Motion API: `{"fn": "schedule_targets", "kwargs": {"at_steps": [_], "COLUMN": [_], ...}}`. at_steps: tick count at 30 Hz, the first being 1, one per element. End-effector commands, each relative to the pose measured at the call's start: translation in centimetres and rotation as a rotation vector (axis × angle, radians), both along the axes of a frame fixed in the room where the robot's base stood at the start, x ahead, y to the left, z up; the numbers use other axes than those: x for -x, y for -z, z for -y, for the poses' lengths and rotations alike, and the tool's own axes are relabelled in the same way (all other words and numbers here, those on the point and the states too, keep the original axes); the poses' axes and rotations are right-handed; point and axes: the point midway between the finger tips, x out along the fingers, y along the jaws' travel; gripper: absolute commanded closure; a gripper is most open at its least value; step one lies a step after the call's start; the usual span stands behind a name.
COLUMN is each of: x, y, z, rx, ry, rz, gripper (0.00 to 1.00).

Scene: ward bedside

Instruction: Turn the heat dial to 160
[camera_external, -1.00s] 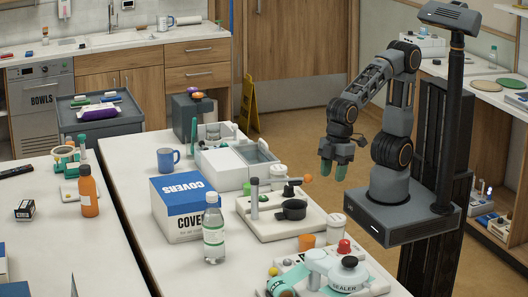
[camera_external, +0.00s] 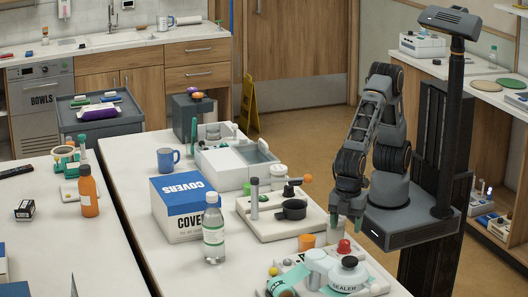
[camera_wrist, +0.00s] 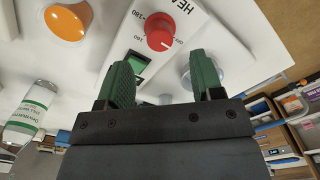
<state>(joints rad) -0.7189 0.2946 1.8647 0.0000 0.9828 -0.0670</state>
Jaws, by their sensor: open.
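The red heat dial (camera_external: 344,246) sits on the white sealer unit (camera_external: 376,281) at the table's near right. In the wrist view, the red dial (camera_wrist: 159,31) stands on a white panel with printed numbers and part of a heat label around it. My gripper (camera_external: 347,222) points down just behind the dial in the outside view. In the wrist view, my gripper's (camera_wrist: 160,64) two green fingers are apart and empty, with the dial beyond their tips, not between them. A green rocker switch (camera_wrist: 137,62) sits beside the dial.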

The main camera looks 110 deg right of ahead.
Motion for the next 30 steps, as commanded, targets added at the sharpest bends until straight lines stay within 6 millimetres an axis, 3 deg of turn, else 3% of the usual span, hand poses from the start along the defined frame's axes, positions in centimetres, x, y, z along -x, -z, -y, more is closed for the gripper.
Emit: {"fn": "schedule_targets", "kwargs": {"at_steps": [6, 12, 26, 30], "x": [0.1, 0.0, 0.0, 0.0], "y": [3.7, 5.6, 6.4, 6.4], "z": [0.1, 0.0, 0.0, 0.0], "rx": [0.003, 0.001, 0.000, 0.000], "ry": [0.001, 0.001, 0.001, 0.001], "rz": [-0.003, -0.001, 0.000, 0.000], "gripper": [0.40, 0.40, 0.40, 0.53]}}
